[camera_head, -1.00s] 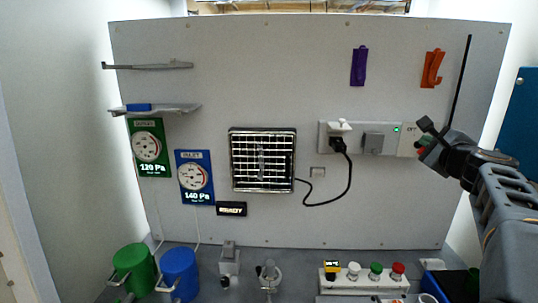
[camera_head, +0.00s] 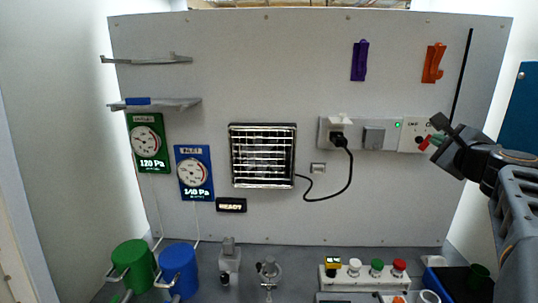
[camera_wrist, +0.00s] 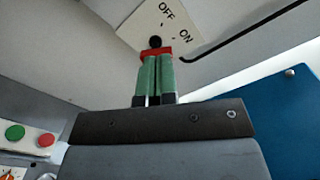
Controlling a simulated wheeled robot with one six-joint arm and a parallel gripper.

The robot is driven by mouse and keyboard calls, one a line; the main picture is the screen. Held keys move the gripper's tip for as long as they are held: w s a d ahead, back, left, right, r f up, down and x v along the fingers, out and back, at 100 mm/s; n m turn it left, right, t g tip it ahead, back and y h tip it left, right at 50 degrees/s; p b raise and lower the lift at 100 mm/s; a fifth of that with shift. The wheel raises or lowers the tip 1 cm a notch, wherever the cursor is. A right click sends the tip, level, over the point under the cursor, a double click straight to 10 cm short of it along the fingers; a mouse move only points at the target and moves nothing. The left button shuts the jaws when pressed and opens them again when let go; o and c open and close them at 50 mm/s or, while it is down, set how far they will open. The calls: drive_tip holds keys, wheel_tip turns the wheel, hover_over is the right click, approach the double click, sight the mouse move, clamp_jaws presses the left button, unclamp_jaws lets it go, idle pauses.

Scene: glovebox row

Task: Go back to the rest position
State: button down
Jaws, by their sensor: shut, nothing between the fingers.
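My gripper (camera_head: 431,141) is at the right of the head view, in front of the wall panel (camera_head: 250,70) and beside the OFF/ON switch plate (camera_head: 411,133). Its green fingers with red tips also show in the wrist view (camera_wrist: 156,72). They are shut together with nothing between them. In the wrist view the switch plate (camera_wrist: 180,22) with OFF and ON lettering lies beyond the fingertips, which overlap its lower edge and a black round part. I cannot tell if the tips touch the plate.
A socket strip (camera_head: 362,122) with a plugged black cable is left of my gripper. Purple (camera_head: 360,62) and orange (camera_head: 433,63) holders hang above. Below stand a button box (camera_head: 365,276) and a blue-edged bin (camera_head: 455,277). A blue board (camera_head: 520,125) is at far right.

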drive_tip(key=s+a+f+n+g+y, duration=0.1)
drive_tip(key=s+a+f+n+g, duration=0.1)
drive_tip(key=a+f+n+g, duration=0.3)
drive_tip(key=s+f+n+y, duration=0.1)
drive_tip(key=f+n, duration=0.1)
drive_tip(key=f, duration=0.6)
drive_tip(key=s+a+f+n+g, duration=0.2)
drive_tip(key=a+f+n+g, duration=0.15)
drive_tip(key=f, duration=0.25)
drive_tip(key=s+a+f+n+g, duration=0.2)
drive_tip(key=s+a+f+n, duration=0.1)
drive_tip(key=s+f, duration=0.1)
drive_tip(key=s+a+f+n+g, duration=0.2)
drive_tip(key=s+a+f+n, duration=0.1)
drive_tip(key=s+f+n, duration=0.1)
drive_tip(key=s+a+f+n+g+h, duration=0.1)
drive_tip(key=s+a+f+n+g, duration=0.1)
drive_tip(key=s+a+f+n, duration=0.2)
drive_tip(key=shift+a+f+n, duration=0.1)
drive_tip(key=shift+f+n, duration=0.15)
drive_tip(key=shift+f, duration=0.55)
drive_tip(key=a, duration=0.1)
drive_tip(key=s+a+n, duration=0.2)
drive_tip(key=shift+s+a+f, duration=0.1)
drive_tip(key=shift+a+f, duration=0.15)
drive_tip(key=shift+a, duration=0.05)
drive_tip(key=shift+a+n, duration=0.3)
drive_tip(key=shift+n, duration=0.1)
